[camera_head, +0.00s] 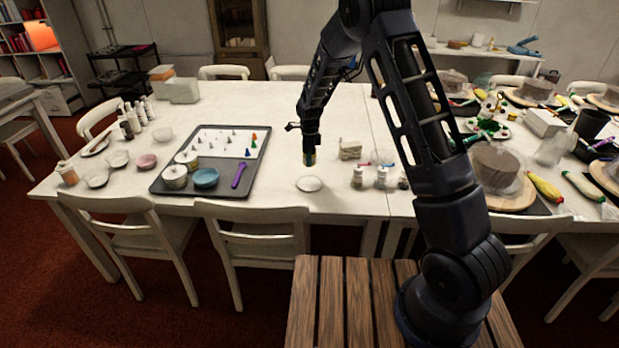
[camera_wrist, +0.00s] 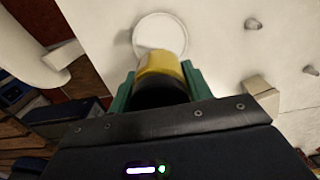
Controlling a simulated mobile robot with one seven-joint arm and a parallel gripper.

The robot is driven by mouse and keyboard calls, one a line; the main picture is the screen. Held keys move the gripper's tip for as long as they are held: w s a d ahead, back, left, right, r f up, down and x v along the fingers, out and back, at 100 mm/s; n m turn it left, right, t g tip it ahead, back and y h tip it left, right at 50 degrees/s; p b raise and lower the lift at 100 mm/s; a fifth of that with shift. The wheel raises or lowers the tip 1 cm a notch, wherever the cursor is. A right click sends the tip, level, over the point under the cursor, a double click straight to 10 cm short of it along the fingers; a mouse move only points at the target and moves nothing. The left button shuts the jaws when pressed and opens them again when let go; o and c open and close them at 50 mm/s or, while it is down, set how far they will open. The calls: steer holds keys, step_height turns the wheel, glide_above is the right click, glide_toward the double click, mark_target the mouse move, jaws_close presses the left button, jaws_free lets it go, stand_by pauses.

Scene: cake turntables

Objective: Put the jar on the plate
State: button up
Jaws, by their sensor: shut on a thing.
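My gripper (camera_head: 310,153) is over the white table, with its fingers shut on a jar. In the wrist view the jar (camera_wrist: 161,68) shows a yellow end and a dark body between the green fingers of my gripper (camera_wrist: 158,85). The jar is small and partly hidden in the head view. The small round white plate (camera_head: 309,184) lies on the table just in front of and below the gripper. In the wrist view the plate (camera_wrist: 160,28) is partly covered by the jar's yellow end. The jar appears to be held above the table.
Small bottles (camera_head: 358,178) stand right of the plate, with a beige block (camera_head: 350,149) behind them. A dark tray (camera_head: 222,189) with pots, a blue bowl (camera_head: 205,178) and a purple tool (camera_head: 240,175) lies left. The table behind the gripper is mostly clear.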

mark_target(310, 184)
step_height(310, 184, down, 10)
steer(key=shift+r, duration=0.1)
stand_by(0.4)
steer(key=o, duration=1)
steer(key=shift+f, duration=0.2)
steer(key=shift+o, duration=0.2)
steer(key=shift+r, duration=0.1)
